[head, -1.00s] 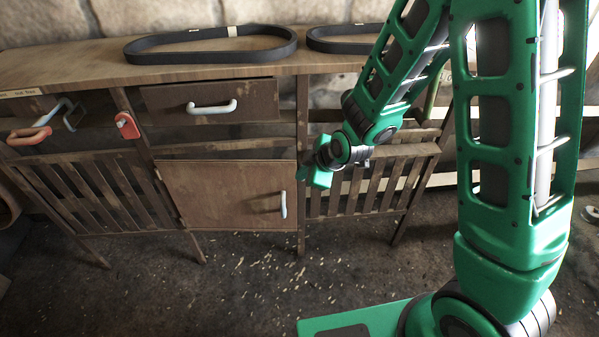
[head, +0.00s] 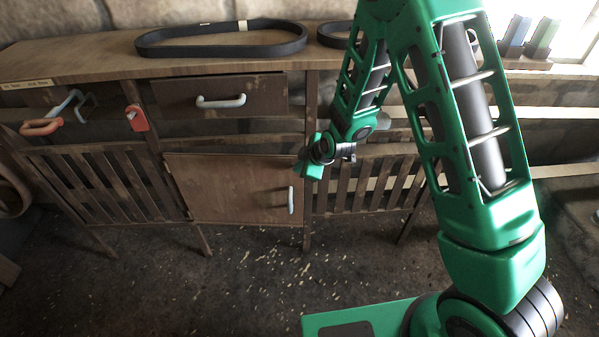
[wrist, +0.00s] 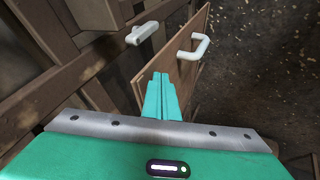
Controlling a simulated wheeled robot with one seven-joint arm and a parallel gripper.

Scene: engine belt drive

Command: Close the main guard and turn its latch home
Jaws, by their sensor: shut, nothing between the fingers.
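The main guard appears to be the brown wooden door (head: 232,188) low in the cabinet, with a pale upright handle (head: 291,200) near its right edge. In the wrist view the guard (wrist: 185,75) shows its edge and handle (wrist: 200,46), and it seems to stand a little out from the frame. A white lever, likely the latch (wrist: 142,33), sits on the frame beside it; I cannot make it out in the head view. My gripper (head: 304,172) is at the door's upper right edge. Its fingers (wrist: 160,93) are shut and empty, close to the door edge; contact is unclear.
A drawer (head: 220,98) with a pale handle is above the door. A red part (head: 137,117) and an orange handle (head: 41,127) are to the left. Black belts (head: 222,40) lie on the cabinet top (head: 90,62). The floor (head: 250,280) in front is clear except for scattered chips.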

